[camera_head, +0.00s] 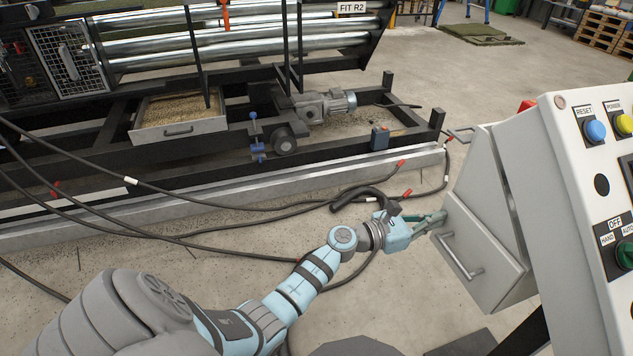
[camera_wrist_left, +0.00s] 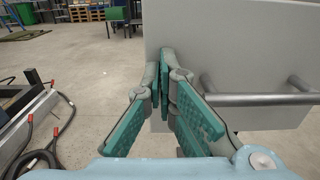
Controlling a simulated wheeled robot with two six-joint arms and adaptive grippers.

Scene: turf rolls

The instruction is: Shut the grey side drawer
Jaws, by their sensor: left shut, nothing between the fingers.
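The grey side drawer (camera_head: 497,262) is on the side of the white control console, with a bar handle (camera_head: 462,258) on its front. A gap shows between its front and the console, so it looks pulled out. My left gripper (camera_head: 437,220) is shut and empty, with its fingertips at the upper left edge of the drawer front. In the left wrist view the fingertips (camera_wrist_left: 164,72) overlap the left edge of the drawer front (camera_wrist_left: 240,45), left of the handle (camera_wrist_left: 262,99). I cannot tell whether they touch it. My right gripper is not in view.
The control console (camera_head: 575,180) with buttons stands at the right. A black machine frame (camera_head: 350,125) with a tray of loose material (camera_head: 180,130) is at the back left. Cables (camera_head: 230,208) lie across the concrete floor near my arm.

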